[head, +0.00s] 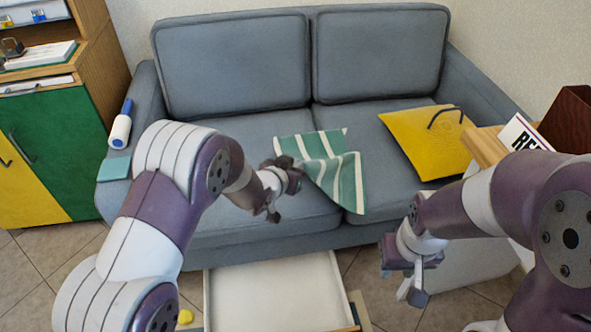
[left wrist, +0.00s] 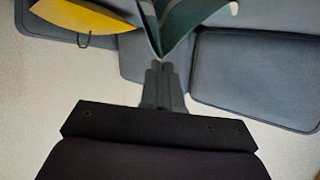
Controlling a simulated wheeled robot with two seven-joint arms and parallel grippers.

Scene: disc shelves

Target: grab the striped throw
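The striped throw (head: 338,172), green with white stripes, lies loosely on the grey sofa's seat and droops over its front edge. In the left wrist view the throw (left wrist: 180,28) folds to a point at the fingertips. My left gripper (head: 286,178) is at the throw's left side in the head view. Its fingers look closed together on the cloth in the left wrist view (left wrist: 158,68). My right gripper (head: 411,290) hangs low at the right, apart from the throw and with nothing seen in it; its finger gap is unclear.
The grey sofa (head: 238,68) has a yellow bag (head: 425,138) on its right seat. A white lint roller (head: 121,130) and a teal pad (head: 114,168) are on its left arm. A pale open tray or drawer (head: 270,290) is below. A cabinet (head: 62,140) stands left.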

